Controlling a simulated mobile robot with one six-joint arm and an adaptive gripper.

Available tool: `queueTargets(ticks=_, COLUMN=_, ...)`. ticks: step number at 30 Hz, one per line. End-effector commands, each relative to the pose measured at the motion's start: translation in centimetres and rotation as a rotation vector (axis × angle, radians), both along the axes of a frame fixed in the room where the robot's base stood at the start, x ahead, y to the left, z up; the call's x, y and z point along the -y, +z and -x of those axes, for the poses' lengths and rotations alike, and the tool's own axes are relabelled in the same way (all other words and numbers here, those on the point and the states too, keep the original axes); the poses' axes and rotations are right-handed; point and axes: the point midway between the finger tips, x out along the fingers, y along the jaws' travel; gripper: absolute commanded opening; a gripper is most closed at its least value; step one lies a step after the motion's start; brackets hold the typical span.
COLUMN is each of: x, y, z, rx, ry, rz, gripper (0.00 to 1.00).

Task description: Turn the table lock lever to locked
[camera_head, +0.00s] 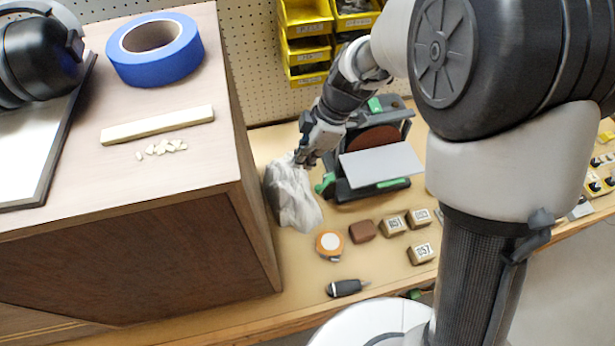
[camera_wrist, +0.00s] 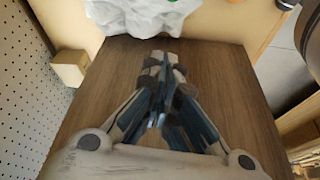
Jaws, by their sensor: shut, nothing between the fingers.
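A bench disc sander with a brown disc and a tilted light grey table (camera_head: 382,165) stands on the bench. A green part (camera_head: 325,183), which looks like the lock lever, sticks out at the sander's lower left; I cannot tell its exact setting. My gripper (camera_head: 304,160) is just above and left of this green part, over a crumpled whitish bag, apparently not touching the lever. In the wrist view, my gripper's fingers (camera_wrist: 161,85) are together with nothing between them. A small bit of green (camera_wrist: 287,4) shows at that view's top edge, mostly cut off.
The whitish bag (camera_head: 290,195) lies between the sander and a wooden cabinet (camera_head: 150,255). A tape measure (camera_head: 329,244), a brown block (camera_head: 362,231), several labelled blocks (camera_head: 422,253) and a dark tool (camera_head: 346,288) lie in front. Yellow bins (camera_head: 306,45) hang behind.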

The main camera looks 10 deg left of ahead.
Motion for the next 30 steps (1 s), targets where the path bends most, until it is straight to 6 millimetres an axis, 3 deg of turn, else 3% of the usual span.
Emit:
queueTargets(ticks=5, x=-0.5, y=-1.5, z=0.2, rx=-0.002, ry=0.0, rz=0.001, gripper=0.0)
queueTargets(ticks=18, x=-3.4, y=-10.0, z=1.1, rx=-0.004, ry=0.0, rz=0.002, gripper=0.0)
queueTargets(ticks=24, x=-0.4, y=-10.0, z=0.1, rx=0.0, ry=-0.004, rz=0.0, gripper=0.0)
queueTargets(ticks=30, x=0.5, y=-10.1, z=-0.1, rx=0.0, ry=-0.002, rz=0.0, gripper=0.0)
